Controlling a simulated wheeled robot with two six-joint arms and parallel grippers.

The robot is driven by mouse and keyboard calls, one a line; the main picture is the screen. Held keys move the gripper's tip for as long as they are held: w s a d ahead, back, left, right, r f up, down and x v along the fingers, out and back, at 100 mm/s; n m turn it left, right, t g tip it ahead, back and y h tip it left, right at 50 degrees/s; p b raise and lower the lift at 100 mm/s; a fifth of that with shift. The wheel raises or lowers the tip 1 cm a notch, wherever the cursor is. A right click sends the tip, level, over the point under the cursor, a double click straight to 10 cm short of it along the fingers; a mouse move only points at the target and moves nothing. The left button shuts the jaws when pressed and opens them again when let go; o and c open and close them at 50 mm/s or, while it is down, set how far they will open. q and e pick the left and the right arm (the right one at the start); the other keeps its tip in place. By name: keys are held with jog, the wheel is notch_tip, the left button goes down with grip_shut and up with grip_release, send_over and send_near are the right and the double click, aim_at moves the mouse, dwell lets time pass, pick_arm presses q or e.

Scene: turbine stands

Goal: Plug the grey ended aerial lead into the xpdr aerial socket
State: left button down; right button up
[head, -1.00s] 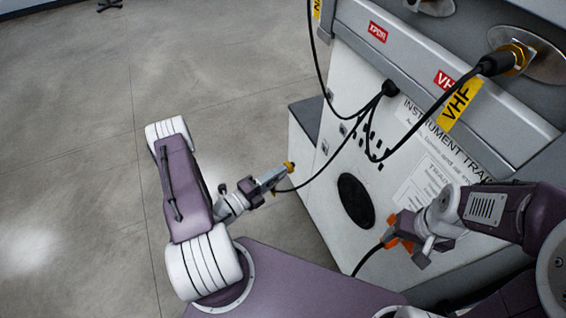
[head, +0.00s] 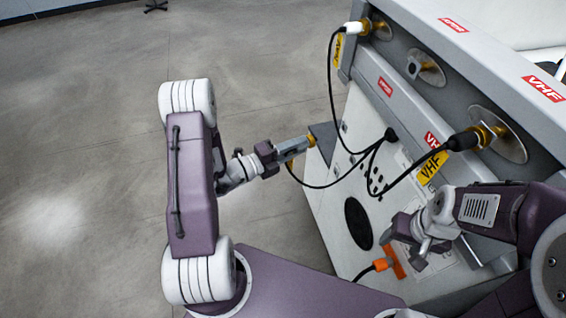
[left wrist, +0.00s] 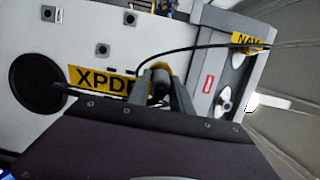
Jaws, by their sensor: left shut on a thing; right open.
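My left gripper (head: 299,147) is shut on the end of an aerial lead, in the air left of the trainer cabinet. A gold tip (head: 311,141) shows past the fingers, which mostly hide the connector's body. In the left wrist view, my left gripper (left wrist: 160,80) closes around the connector, with a yellow XPDR tag (left wrist: 98,80) on the lead beside it. The empty xpdr aerial socket (head: 425,68) is on an oval metal plate, between the other two sockets and below a red XPDR label (head: 453,25). My right gripper (head: 411,248) is open, close to an orange connector.
A white-ended lead (head: 355,28) is in the NAV socket and a black-ended lead (head: 464,141) is in the VHF socket. The leads meet at a black outlet (head: 390,134) on the cabinet. The orange connector (head: 394,262) is low on the cabinet. Open floor lies left.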

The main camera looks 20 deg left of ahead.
pick_arm(q)
jog(key=d+r+m+g+h+p, duration=0.15)
jog(key=d+r+p, duration=0.4)
jog(key=r, duration=0.75)
jog(key=d+r+m+g+h+p, duration=0.15)
jog(key=d+r+p, duration=0.45)
jog(key=r, duration=0.8)
jog(key=b+x, duration=0.1)
jog(key=x, duration=0.4)
jog(key=shift+d+f+b, duration=0.15)
jog(key=shift+d+b, duration=0.1)
jog(key=shift+b, duration=0.05)
pick_arm(e)
notch_tip(320, 180, up, 12)
pick_arm(q)
jog(key=shift+a, duration=0.1)
jog(key=shift+x, duration=0.8)
pick_arm(e)
jog(key=shift+r, duration=0.2)
pick_arm(q)
jog(key=shift+d+p, duration=0.3)
pick_arm(e)
jog(key=shift+a+r, duration=0.1)
pick_arm(q)
jog(key=shift+w, duration=0.1)
